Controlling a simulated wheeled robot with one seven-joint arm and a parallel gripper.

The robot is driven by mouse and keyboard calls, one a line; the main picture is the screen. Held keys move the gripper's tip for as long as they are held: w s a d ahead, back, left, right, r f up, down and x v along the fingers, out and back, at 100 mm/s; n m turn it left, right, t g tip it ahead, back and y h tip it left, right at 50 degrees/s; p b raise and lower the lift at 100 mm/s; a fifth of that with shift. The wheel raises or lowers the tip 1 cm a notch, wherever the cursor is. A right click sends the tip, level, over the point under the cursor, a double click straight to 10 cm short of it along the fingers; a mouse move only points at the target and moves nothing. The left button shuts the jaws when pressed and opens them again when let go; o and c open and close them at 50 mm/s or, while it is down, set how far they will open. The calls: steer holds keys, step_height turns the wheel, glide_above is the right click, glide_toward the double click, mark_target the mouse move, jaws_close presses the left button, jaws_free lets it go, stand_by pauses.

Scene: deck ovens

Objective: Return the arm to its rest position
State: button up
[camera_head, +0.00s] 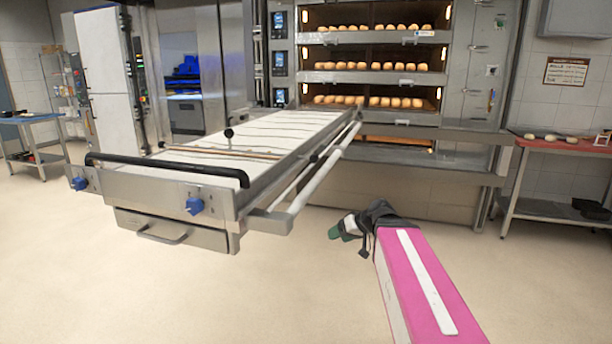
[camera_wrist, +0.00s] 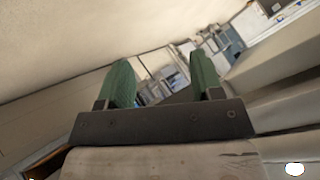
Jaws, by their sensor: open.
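My arm, with a pink and white link, reaches in from the lower right in the head view. My gripper (camera_head: 345,228) is at its end, dark with green fingers, over the floor to the right of the loader table's front. In the wrist view my gripper (camera_wrist: 160,85) shows two green fingers spread apart with nothing between them. It is open and empty, and it touches nothing that I can see.
The long loader table (camera_head: 270,135) with a black handle bar (camera_head: 165,167) stands left of my gripper. The deck oven (camera_head: 370,70) behind holds rows of bread. A red-topped table (camera_head: 560,145) stands at the right. The floor (camera_head: 270,300) in front is clear.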

steer(key=s+d+f+m+g+h, duration=0.1)
steer(key=s+d+f+h, duration=0.1)
steer(key=f, duration=0.4)
steer(key=s+d+f+m+g+h, duration=0.2)
steer(key=s+f+h, duration=0.1)
steer(key=f, duration=0.4)
steer(key=s+d+f+m+g+h, duration=0.1)
steer(key=s+d+f+h, duration=0.2)
steer(key=f, duration=0.4)
steer(key=shift+s+m+g, duration=0.3)
steer(key=shift+s, duration=0.45)
